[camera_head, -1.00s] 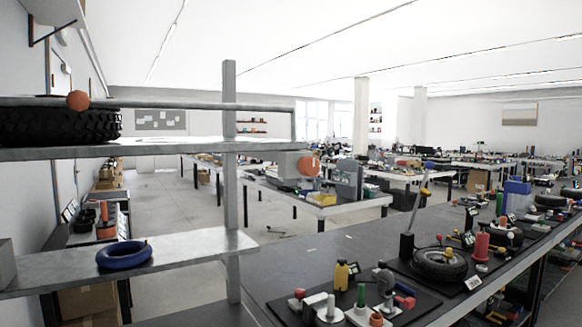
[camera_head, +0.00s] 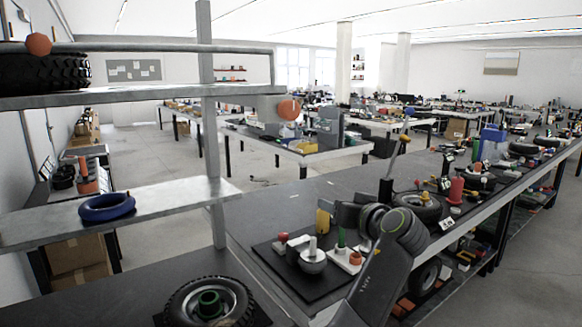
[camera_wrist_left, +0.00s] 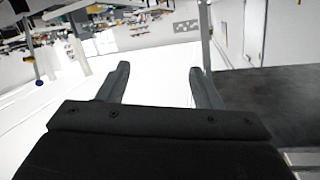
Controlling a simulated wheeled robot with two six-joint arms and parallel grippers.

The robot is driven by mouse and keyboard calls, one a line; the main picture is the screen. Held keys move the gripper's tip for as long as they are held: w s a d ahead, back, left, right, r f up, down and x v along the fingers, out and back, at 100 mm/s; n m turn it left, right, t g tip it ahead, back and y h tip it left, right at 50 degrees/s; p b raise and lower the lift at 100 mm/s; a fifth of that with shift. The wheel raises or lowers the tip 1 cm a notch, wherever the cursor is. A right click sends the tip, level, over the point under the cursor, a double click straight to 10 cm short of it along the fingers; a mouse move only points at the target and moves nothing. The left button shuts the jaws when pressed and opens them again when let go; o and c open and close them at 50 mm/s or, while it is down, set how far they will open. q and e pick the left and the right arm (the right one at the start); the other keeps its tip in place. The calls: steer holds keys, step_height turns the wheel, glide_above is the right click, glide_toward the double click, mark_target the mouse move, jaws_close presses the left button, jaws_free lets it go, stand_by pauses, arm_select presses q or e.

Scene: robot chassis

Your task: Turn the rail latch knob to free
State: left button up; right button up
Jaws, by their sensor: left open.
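A round orange knob (camera_head: 289,109) sits on a grey block at the right end of the rack's upper rail (camera_head: 150,47), in the head view. A second orange knob (camera_head: 38,44) is at the rail's left end. I cannot tell from the picture which one is the latch knob or how it is turned. My left gripper (camera_wrist_left: 158,75) shows in the left wrist view with its two dark fingers apart and nothing between them. It does not show in the head view. My right gripper is not visible.
Metal rack shelves hold a black tyre (camera_head: 45,75) and a blue ring (camera_head: 107,207). Another tyre (camera_head: 210,300) lies below. A dark arm link of mine rises at lower right, over a workbench (camera_head: 290,200) crowded with small parts. A grey post (camera_head: 211,150) stands mid-rack.

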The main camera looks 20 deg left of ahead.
mark_target(293, 109)
arm_select(q)
steer(key=s+d+r+n+y, duration=0.1)
steer(key=s+r+n, duration=0.1)
steer(key=s+r, duration=0.35)
steer(key=s+d+r+n+g+y, duration=0.1)
steer(key=s+r+n+y, duration=0.15)
steer(key=r, duration=0.55)
steer(key=s+d+r+n+y, duration=0.1)
steer(key=s+r+n, duration=0.2)
steer(key=s+r, duration=0.3)
steer(key=shift+h, duration=0.25)
steer(key=p+x, duration=0.3)
steer(key=x, duration=0.2)
steer(key=r+p+x, duration=0.1)
steer(key=p+x, duration=0.1)
steer(key=x, duration=0.4)
steer(key=p+x, duration=0.3)
steer(key=x, duration=0.3)
steer(key=shift+w+d+r+p, duration=0.15)
steer(key=shift+w+r+p, duration=0.05)
steer(key=shift+r+p, duration=0.15)
steer(key=shift+w+a+f, duration=0.15)
steer(key=shift+w+a, duration=0.25)
steer(key=shift+a, duration=0.05)
